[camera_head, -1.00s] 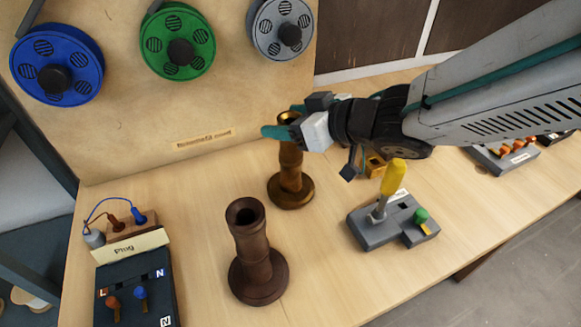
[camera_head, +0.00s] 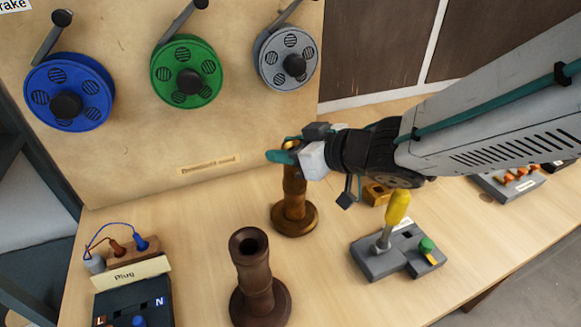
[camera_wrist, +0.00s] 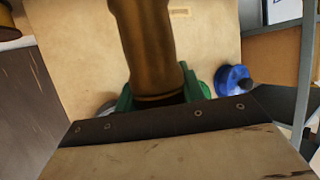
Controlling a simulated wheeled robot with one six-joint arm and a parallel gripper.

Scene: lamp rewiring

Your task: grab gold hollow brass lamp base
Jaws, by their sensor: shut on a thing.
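The gold brass lamp base (camera_head: 295,208), a ribbed upright column on a round foot, stands at the back of the wooden table in the head view. My gripper (camera_head: 287,156) has its green fingers shut around the upper end of the column. In the wrist view, the brass column (camera_wrist: 150,45) fills the middle, between the green fingers (camera_wrist: 162,97). The fingers and wrist partly hide its top opening. The base looks upright; I cannot tell whether its foot touches the table.
A dark brown hollow lamp base (camera_head: 258,285) stands in front. A grey block with a yellow-handled screwdriver (camera_head: 397,207) is to the right, a plug fixture (camera_head: 133,275) to the left. A board with blue, green and grey spools (camera_head: 187,80) rises behind.

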